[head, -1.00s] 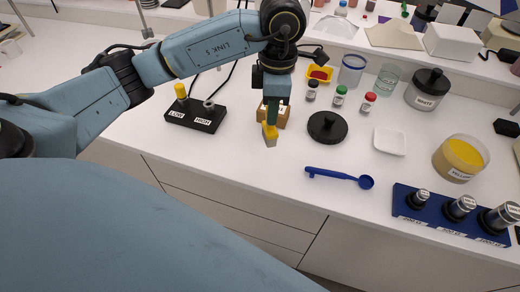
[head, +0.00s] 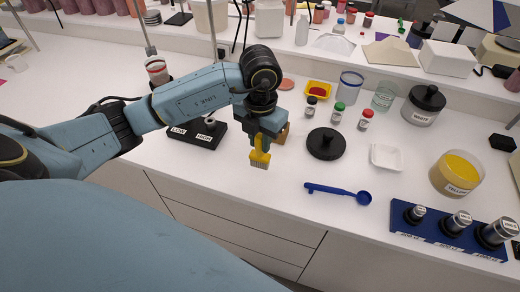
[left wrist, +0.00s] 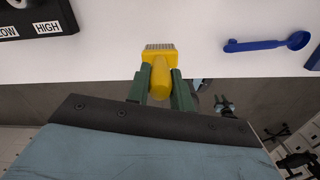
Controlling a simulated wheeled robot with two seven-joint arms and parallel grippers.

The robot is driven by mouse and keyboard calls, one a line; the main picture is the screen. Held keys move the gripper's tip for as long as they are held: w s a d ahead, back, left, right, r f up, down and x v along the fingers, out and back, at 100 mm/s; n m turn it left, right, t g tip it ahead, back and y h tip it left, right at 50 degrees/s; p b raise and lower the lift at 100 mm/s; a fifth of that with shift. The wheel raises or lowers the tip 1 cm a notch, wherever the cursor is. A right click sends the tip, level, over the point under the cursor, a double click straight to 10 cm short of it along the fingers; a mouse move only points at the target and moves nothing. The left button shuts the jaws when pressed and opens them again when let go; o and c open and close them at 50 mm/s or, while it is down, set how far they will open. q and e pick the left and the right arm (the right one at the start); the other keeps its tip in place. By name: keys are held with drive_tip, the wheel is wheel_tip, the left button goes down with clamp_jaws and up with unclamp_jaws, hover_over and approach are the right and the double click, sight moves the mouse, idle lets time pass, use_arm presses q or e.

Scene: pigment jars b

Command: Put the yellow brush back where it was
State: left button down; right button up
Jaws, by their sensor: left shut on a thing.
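The yellow brush (head: 260,157) is in my left gripper (head: 263,146), which is shut on its handle. The brush hangs bristles down near the front edge of the white counter (head: 235,185). In the left wrist view the yellow brush (left wrist: 158,62) sits between the two green fingers of my left gripper (left wrist: 159,88), its pale bristles over the counter edge area. I cannot tell from the frames whether the bristles touch the counter. My right gripper is not in view.
A black holder (head: 205,135) labelled LOW and HIGH stands to the left, partly behind my arm. A brown block (head: 284,133) is mostly hidden behind the gripper. A black lid (head: 327,143), a blue spoon (head: 338,193) and a white dish (head: 387,157) lie to the right.

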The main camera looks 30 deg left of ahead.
sight(260, 151)
use_arm(q)
drive_tip(key=shift+f, duration=1.9)
drive_tip(key=shift+f, duration=0.2)
drive_tip(key=c, duration=1.2)
unclamp_jaws()
drive_tip(key=shift+c, duration=0.2)
drive_tip(key=shift+r, duration=0.15)
wheel_tip(260, 151, up, 12)
drive_tip(key=shift+r, duration=0.1)
